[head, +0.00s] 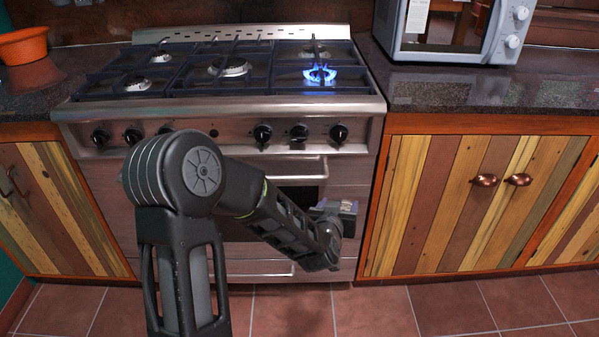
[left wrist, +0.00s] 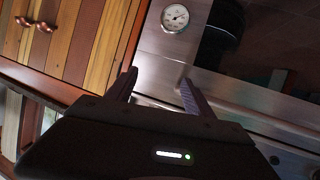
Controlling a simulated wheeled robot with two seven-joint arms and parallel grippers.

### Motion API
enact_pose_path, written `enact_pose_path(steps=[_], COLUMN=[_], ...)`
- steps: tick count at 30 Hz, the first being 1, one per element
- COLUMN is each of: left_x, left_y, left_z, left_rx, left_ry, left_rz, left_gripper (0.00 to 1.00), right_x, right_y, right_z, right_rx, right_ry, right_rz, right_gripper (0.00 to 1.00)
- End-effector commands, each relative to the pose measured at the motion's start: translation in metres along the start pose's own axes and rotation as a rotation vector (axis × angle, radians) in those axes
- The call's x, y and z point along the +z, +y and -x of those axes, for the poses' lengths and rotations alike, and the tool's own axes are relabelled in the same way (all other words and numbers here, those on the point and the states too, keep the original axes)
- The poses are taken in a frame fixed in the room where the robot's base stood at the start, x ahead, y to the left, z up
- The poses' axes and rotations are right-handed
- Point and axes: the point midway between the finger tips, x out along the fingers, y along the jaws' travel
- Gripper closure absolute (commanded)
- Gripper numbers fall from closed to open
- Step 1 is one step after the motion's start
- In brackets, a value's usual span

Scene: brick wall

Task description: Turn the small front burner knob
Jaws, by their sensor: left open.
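The stove front (head: 220,112) carries a row of black knobs. On the right half are a left knob (head: 262,134), a middle knob (head: 299,132) and a right knob (head: 338,133). I cannot tell which knob serves the small front burner. A blue flame burns on the front right burner (head: 320,75). My left gripper (left wrist: 157,84) is open and empty in the left wrist view, facing the oven front. In the head view its wrist end is below the right knob, apart from it; its fingertips are not clear there. My right gripper is not in view.
The oven handle (head: 292,170) runs below the knobs. A round gauge (left wrist: 175,17) shows on the oven front. A striped wooden cabinet (head: 420,200) adjoins on the right, with a microwave (head: 455,30) on the counter above. An orange pot (head: 22,46) stands at the far left.

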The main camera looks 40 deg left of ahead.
Motion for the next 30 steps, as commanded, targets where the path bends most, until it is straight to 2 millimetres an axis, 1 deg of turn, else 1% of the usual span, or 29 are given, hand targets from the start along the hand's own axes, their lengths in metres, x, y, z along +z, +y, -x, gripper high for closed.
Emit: enact_pose_path(steps=[1,3,6,9,12,22,26,30], left_x=[-0.017,-0.056,-0.095,-0.114,-0.12,-0.121,-0.124,-0.131], left_y=[-0.026,-0.055,-0.083,-0.096,-0.099,-0.099,-0.102,-0.107], left_z=[-0.009,-0.004,0.008,0.018,0.021,0.018,0.008,-0.011], left_rx=[-0.066,-0.152,-0.243,-0.289,-0.3,-0.297,-0.298,-0.296], left_ry=[0.107,0.224,0.335,0.386,0.396,0.393,0.392,0.392], left_rz=[-0.005,-0.017,-0.03,-0.036,-0.038,-0.037,-0.036,-0.037], left_gripper=[0.39,0.39,0.39,0.39,0.39,0.39,0.39,0.39], right_x=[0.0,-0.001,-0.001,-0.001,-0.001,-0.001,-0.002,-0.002], right_y=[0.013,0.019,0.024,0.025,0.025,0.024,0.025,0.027], right_z=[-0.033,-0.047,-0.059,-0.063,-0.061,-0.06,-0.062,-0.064], right_rx=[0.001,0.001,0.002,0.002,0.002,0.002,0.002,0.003], right_ry=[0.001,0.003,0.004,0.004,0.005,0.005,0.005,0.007], right_rz=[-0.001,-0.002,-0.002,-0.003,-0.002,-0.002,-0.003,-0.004], right_gripper=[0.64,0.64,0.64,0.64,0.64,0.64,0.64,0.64])
